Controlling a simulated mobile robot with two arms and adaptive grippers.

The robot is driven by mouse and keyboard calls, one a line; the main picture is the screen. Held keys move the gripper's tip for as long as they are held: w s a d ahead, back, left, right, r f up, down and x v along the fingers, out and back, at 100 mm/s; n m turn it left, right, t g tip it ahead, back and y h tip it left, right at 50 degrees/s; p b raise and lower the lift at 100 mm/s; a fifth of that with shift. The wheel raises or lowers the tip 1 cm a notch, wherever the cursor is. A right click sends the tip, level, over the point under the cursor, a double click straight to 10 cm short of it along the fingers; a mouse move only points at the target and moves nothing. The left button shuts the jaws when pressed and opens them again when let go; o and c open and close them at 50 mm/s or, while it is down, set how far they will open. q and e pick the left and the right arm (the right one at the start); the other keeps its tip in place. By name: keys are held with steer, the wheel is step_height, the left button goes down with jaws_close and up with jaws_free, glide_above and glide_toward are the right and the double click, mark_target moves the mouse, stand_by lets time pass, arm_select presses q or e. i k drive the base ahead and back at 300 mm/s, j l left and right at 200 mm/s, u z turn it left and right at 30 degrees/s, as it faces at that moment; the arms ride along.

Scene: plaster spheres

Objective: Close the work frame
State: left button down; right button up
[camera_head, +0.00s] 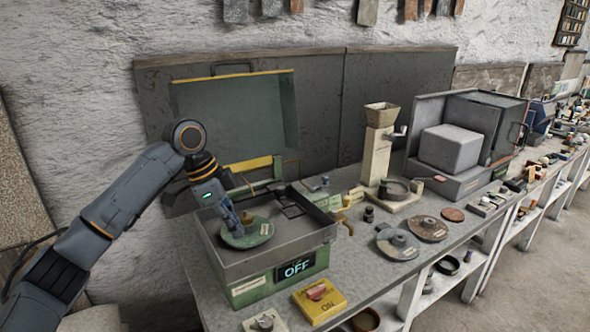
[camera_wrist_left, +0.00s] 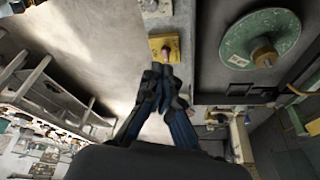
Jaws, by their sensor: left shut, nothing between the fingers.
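A box-shaped machine (camera_head: 250,292) with a green base and a grey open-topped tray stands at the near left of the bench. Its front display reads OFF. A green disc (camera_head: 262,237) with a hub lies in the tray; it also shows in the left wrist view (camera_wrist_left: 238,48). A large teal panel with a yellow top edge (camera_head: 235,112) stands raised behind the machine, with a yellow bar (camera_head: 250,164) below it. I cannot tell which part is the work frame. My left gripper (camera_head: 237,222) is shut and empty, in front of the disc in the head view; its fingers show in the wrist view (camera_wrist_left: 162,76).
A yellow box with a red button (camera_head: 319,299) sits near the bench front edge. Grey and brown discs (camera_head: 397,243) lie right of the machine. A hopper device (camera_head: 378,145) and an open cabinet holding a grey block (camera_head: 450,148) stand further right. A plaster wall is behind.

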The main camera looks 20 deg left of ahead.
mark_target(278, 188)
steer(key=i, duration=1.25)
